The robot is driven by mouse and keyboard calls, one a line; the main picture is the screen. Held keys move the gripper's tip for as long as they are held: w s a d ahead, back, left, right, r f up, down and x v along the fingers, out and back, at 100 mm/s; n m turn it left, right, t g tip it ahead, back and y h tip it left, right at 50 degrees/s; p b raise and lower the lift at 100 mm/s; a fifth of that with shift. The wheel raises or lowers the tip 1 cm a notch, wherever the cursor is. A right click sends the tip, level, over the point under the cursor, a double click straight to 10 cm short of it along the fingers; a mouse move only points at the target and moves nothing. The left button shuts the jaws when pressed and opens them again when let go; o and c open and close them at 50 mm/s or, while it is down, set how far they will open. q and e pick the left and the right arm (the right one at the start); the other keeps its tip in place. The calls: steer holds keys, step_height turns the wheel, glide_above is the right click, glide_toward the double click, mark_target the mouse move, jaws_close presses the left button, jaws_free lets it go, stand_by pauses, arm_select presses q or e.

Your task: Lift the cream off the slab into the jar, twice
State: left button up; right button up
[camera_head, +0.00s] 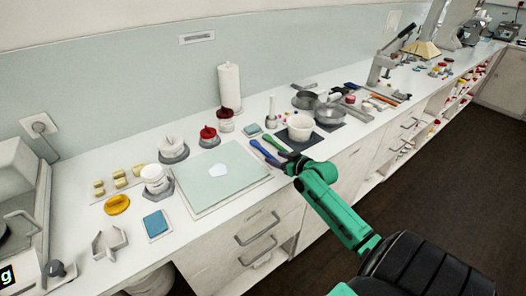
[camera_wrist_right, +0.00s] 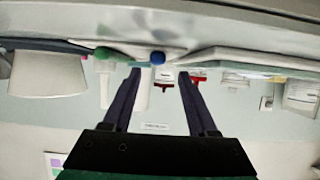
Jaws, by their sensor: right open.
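The pale green slab (camera_head: 190,205) lies on the counter with a small white patch of cream (camera_head: 217,170) near its middle. An open white jar (camera_head: 154,180) stands on a grey base left of the slab. A blue-handled tool (camera_head: 262,151) and a green-handled tool (camera_head: 276,147) lie right of the slab. My right gripper (camera_head: 287,167) is at the counter's front edge, close to the tools' near ends. In the right wrist view, upside down, its fingers (camera_wrist_right: 158,73) are apart and empty, with the blue handle end (camera_wrist_right: 157,58) just beyond them. My left gripper is not in view.
A white bowl (camera_head: 300,127) stands on a dark mat right of the tools. Red-topped containers (camera_head: 209,134) and a paper roll (camera_head: 230,88) stand behind the slab. A yellow lid (camera_head: 117,204) and blue pad (camera_head: 156,224) lie left. Drawers (camera_head: 258,237) are below the front edge.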

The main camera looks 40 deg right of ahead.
mark_target(268, 153)
steer(key=x, duration=0.3)
steer(key=shift+w+d, duration=0.4)
steer(key=shift+w+a+f, duration=0.1)
steer(key=shift+w+f, duration=0.15)
steer(key=shift+w, duration=0.05)
steer(key=shift+s+r, duration=0.1)
steer(key=shift+s, duration=0.1)
jaws_close()
steer(key=shift+w, duration=0.1)
